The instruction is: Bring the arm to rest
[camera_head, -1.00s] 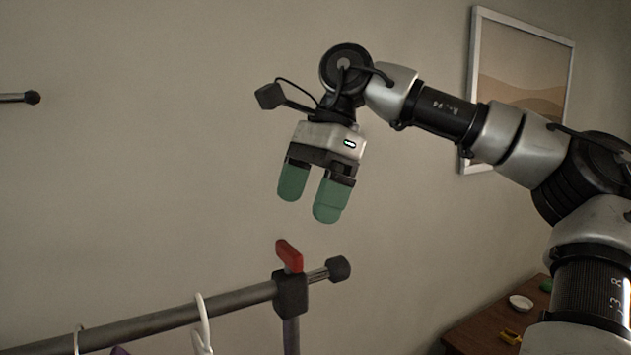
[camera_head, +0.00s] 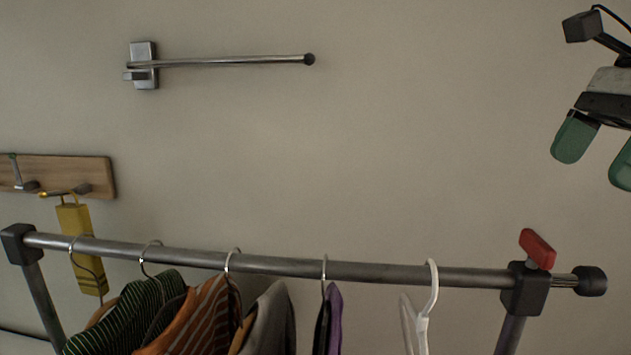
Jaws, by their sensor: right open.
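My right gripper (camera_head: 598,155) is at the upper right edge of the head view, partly cut off by the frame. Its two green fingertips point down and stand apart, with nothing between them. It hangs in the air above and to the right of the red clamp lever on the clothes rail. Most of my right arm is out of view. My left gripper is not in view.
A grey clothes rail (camera_head: 380,270) crosses the lower view, holding several garments and a white hanger (camera_head: 424,320). Its red lever (camera_head: 537,248) sits at the right end. A metal wall rod (camera_head: 230,62) and a wooden hook board (camera_head: 70,175) are on the wall. The middle wall area is clear.

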